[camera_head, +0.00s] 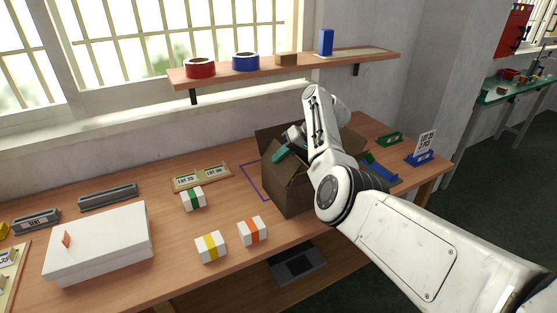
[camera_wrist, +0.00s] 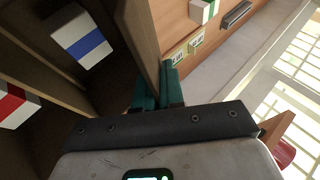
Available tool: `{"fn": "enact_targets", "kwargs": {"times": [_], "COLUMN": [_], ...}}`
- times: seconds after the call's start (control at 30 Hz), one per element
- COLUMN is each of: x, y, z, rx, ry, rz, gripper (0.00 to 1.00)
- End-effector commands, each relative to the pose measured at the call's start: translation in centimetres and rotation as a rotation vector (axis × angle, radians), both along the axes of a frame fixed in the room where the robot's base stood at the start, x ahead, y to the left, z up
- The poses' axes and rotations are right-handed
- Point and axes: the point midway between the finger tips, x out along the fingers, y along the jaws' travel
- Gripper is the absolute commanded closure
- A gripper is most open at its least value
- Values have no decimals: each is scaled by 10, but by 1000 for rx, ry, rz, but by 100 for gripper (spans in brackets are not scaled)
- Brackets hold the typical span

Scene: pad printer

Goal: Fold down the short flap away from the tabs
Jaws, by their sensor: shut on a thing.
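An open brown cardboard box (camera_head: 288,190) stands on the wooden table, partly hidden behind my arm. Flaps stand up around its opening; a back flap (camera_head: 270,139) shows at the left. My gripper (camera_head: 283,152) reaches down over the box's left side. In the wrist view its teal fingers (camera_wrist: 158,90) are shut on the upright cardboard flap (camera_wrist: 139,35), one on each side of it. Inside the box lie a white carton with a blue stripe (camera_wrist: 82,40) and a white carton with a red stripe (camera_wrist: 16,106). I cannot make out the tabs.
Orange-striped (camera_head: 252,231), yellow-striped (camera_head: 210,247) and green-striped (camera_head: 193,198) cartons stand left of the box. A white case (camera_head: 100,243) lies farther left. A lot-card holder (camera_head: 202,177) lies behind. A shelf (camera_head: 290,63) with tape rolls hangs above. Blue and green holders stand right.

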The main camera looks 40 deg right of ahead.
Motion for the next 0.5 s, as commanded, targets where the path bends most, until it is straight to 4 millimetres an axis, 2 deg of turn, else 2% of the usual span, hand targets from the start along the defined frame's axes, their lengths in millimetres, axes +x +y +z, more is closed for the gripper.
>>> {"fn": "enact_targets", "kwargs": {"times": [0.5], "x": [-1], "y": [-4], "z": [-4], "rx": [86], "ry": [-23], "rz": [0], "gripper": [100]}}
